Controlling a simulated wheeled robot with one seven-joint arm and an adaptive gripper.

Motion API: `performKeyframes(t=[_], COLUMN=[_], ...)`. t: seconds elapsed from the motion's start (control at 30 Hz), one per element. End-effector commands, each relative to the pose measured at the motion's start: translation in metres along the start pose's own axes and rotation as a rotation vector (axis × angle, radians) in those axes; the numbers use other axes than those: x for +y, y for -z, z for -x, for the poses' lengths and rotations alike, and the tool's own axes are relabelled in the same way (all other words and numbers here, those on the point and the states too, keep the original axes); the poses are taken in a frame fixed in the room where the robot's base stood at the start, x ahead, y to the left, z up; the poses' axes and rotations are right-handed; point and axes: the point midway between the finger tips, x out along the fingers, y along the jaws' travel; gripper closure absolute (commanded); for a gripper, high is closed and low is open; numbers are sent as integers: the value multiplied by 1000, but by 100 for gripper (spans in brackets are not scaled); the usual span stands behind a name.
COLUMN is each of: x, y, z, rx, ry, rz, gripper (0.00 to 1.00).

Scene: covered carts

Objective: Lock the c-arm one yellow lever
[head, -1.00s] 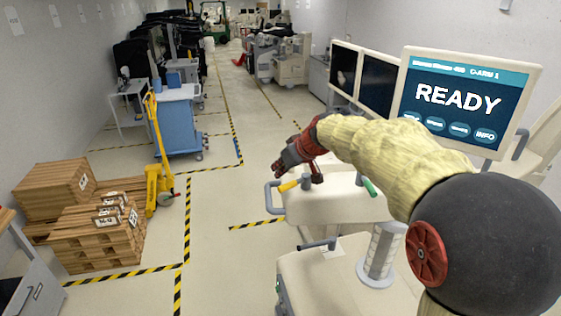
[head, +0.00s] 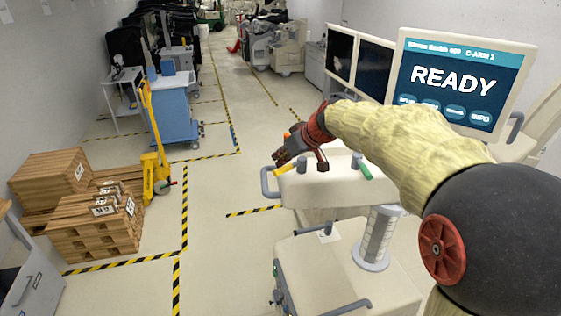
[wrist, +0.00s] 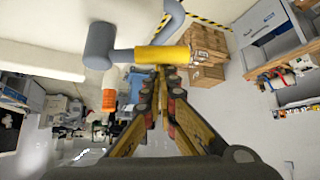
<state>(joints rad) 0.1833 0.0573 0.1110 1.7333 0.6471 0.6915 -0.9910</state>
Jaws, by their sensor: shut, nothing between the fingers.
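The c-arm one cart (head: 318,189) is cream-coloured, and its screen (head: 453,82) reads READY and C-ARM 1. Its yellow lever (head: 286,168) sticks out leftward at the top's left end, partly hidden by my gripper (head: 280,157). In the wrist view the yellow lever (wrist: 163,54) runs sideways from a grey hub (wrist: 100,45). My gripper (wrist: 160,72) is shut and empty, its fingertips by the lever's lower edge; whether they touch cannot be told. A green lever (head: 362,170) is on the right.
A grey handle (head: 268,184) curves out from the cart's left end. Two dark monitors (head: 357,65) stand behind my arm. Wooden pallets and boxes (head: 92,225), a yellow pallet jack (head: 154,150) and a blue cart (head: 172,112) stand at left. The taped floor between is clear.

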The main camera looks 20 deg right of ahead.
Motion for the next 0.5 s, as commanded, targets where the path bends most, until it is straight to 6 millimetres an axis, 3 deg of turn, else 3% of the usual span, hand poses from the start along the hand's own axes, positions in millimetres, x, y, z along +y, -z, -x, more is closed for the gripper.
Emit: performKeyframes(t=[0.5], x=[-1], y=[-8], z=[2], rx=[-2], ry=[62], rz=[65], gripper=[100])
